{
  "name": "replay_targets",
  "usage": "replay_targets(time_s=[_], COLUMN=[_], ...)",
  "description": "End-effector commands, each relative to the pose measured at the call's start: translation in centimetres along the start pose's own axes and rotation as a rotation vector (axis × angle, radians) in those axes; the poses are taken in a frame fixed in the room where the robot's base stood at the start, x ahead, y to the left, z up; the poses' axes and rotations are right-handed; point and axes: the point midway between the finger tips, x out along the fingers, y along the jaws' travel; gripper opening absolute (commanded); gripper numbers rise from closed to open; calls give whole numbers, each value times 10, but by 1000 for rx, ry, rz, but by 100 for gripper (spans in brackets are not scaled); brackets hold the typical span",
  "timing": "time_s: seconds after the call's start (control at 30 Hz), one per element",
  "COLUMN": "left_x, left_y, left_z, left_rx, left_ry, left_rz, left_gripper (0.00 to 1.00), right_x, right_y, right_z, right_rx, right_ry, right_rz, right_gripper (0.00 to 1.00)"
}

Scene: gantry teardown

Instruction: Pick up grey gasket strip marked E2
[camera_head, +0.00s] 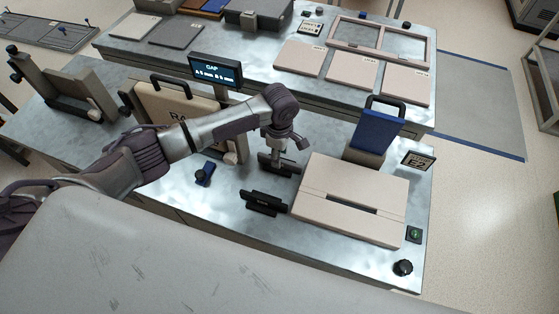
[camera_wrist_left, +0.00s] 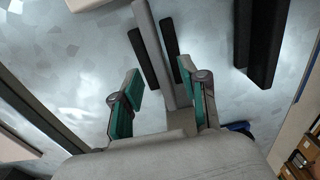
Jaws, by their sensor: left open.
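A grey strip (camera_wrist_left: 150,45), which looks like the gasket strip, stands between two black holder bars (camera_wrist_left: 168,35) in the left wrist view. No E2 marking is readable on it. My left gripper (camera_head: 279,152) is over the black holder (camera_head: 266,164) on the bench, left of the pale box. In the wrist view, the green-padded fingers of my left gripper (camera_wrist_left: 161,83) are open, one on each side of the strip's near end. I cannot tell whether they touch it. The strip is mostly hidden by the gripper in the head view. My right gripper is not in view.
A second black holder (camera_head: 265,203) stands just in front. A pale box (camera_head: 350,187) with a slot is to the right, beside an E2 sign (camera_head: 417,161) and a blue-faced stand (camera_head: 378,131). A GAP display (camera_head: 215,70) stands behind my left arm. A dark knob (camera_head: 403,267) is at front right.

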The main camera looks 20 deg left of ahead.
Motion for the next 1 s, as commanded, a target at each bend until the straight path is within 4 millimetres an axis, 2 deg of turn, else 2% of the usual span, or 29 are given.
replay_targets(time_s=[0.13,0.37,0.4,0.67,1.0], left_x=[15,18,18,18,18], left_y=[0,0,0,0,0], left_z=[0,0,0,0,0], left_rx=[0,0,0,0,0], left_ry=[0,-1,-1,-1,-1], left_rz=[0,1,1,1,1], left_gripper=[44,44,42,0,0], right_x=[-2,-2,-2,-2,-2], right_y=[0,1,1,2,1], right_z=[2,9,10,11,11], right_rx=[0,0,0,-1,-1], right_ry=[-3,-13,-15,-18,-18], right_rz=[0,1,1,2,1], right_gripper=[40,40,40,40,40])
